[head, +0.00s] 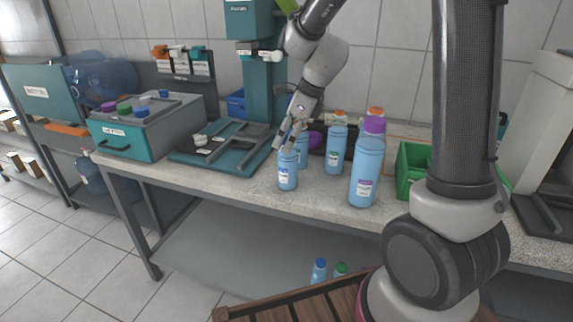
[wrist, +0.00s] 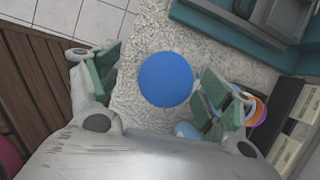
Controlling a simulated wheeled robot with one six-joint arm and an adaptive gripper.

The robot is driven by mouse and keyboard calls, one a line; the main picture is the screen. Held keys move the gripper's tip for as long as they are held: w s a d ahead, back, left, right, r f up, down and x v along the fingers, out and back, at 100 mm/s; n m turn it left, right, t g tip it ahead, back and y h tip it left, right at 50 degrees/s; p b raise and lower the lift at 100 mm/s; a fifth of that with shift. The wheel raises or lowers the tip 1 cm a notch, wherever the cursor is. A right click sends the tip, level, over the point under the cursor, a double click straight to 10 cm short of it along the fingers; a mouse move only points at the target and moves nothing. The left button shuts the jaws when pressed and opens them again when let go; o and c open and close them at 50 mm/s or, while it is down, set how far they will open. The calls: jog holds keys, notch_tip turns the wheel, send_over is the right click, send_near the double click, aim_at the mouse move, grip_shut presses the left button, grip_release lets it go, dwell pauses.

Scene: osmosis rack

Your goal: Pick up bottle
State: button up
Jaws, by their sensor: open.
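A light-blue bottle with a white label (head: 288,178) stands upright near the front edge of the counter, under my gripper (head: 291,140). In the wrist view its round blue cap (wrist: 165,80) is seen from above. My gripper (wrist: 158,88) is open, with one green-padded finger left of the cap and the other right of it. The right finger looks very close to the cap; I cannot tell whether it touches. The fingers partly hide the bottle's top in the head view.
A large purple-capped bottle (head: 367,170) and an orange-capped bottle (head: 336,150) stand to the right, with another bottle (head: 302,150) close behind. A green crate (head: 410,170) is further right. A teal stand (head: 225,160) is left. The counter (head: 250,190) is clear in front.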

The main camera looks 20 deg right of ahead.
aim_at(282, 148)
jog(key=x, duration=0.4)
jog(key=shift+w+f, duration=0.25)
jog(key=shift+f, duration=0.1)
jog(key=shift+c, duration=0.3)
jog(key=c, duration=1.7)
